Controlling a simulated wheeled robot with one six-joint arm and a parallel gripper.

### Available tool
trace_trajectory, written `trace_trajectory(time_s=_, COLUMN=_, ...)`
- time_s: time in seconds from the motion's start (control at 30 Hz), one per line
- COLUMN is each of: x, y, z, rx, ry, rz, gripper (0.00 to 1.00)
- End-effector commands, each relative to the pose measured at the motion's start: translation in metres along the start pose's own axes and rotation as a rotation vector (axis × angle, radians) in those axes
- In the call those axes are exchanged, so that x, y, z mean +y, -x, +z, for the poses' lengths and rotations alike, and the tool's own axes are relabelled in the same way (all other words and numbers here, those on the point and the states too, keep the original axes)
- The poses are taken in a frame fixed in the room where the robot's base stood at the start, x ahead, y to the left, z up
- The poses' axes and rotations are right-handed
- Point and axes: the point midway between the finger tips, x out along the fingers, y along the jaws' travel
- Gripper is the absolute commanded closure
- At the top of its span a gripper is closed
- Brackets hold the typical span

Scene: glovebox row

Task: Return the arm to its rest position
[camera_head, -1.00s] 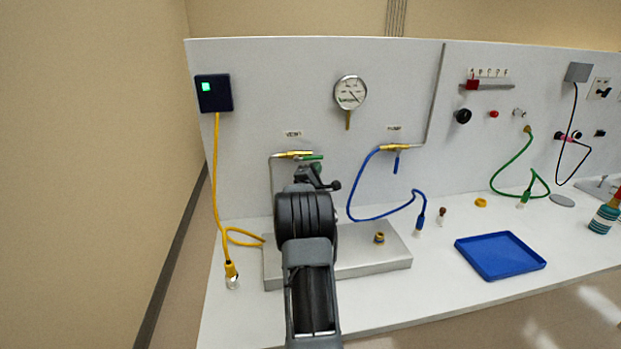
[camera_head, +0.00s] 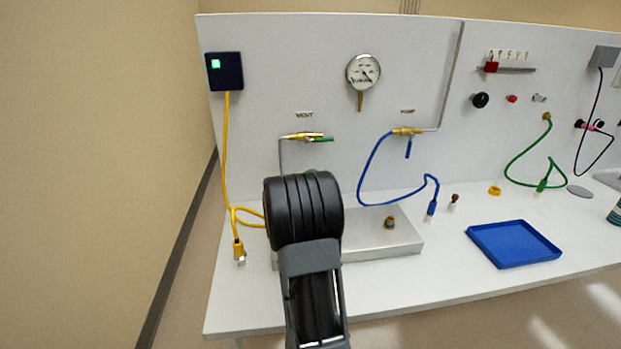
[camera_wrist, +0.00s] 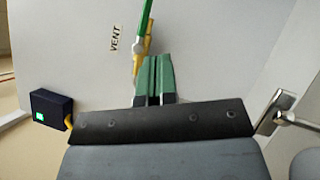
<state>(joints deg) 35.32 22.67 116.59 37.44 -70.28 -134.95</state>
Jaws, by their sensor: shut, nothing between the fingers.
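My gripper (camera_wrist: 153,80) shows in the wrist view with its two green fingers together, shut and empty. It points toward the panel, near the vent valve, whose green handle (camera_wrist: 144,20) and brass body (camera_wrist: 141,55) show beyond the fingertips. In the head view my arm rises from the bottom centre and its dark joint hides the gripper. The vent valve (camera_head: 303,136) is on the panel above the arm, its green handle lying level and pointing right.
A grey metal plate (camera_head: 375,246) lies behind my arm on the white bench. A blue tray (camera_head: 513,244) is at the right. A yellow cable (camera_head: 226,160) hangs at the left and a blue hose (camera_head: 366,170) right of the arm. A pressure gauge (camera_head: 363,71) is above.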

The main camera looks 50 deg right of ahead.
Motion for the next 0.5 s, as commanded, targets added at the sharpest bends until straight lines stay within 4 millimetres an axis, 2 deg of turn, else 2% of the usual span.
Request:
trace_trajectory(time_s=0.37, x=0.001, y=0.0, z=-0.001, rx=0.003, ry=-0.003, rz=-0.001, gripper=1.0)
trace_trajectory(time_s=0.5, x=0.013, y=0.008, z=-0.014, rx=0.084, ry=-0.093, rz=-0.018, gripper=1.0)
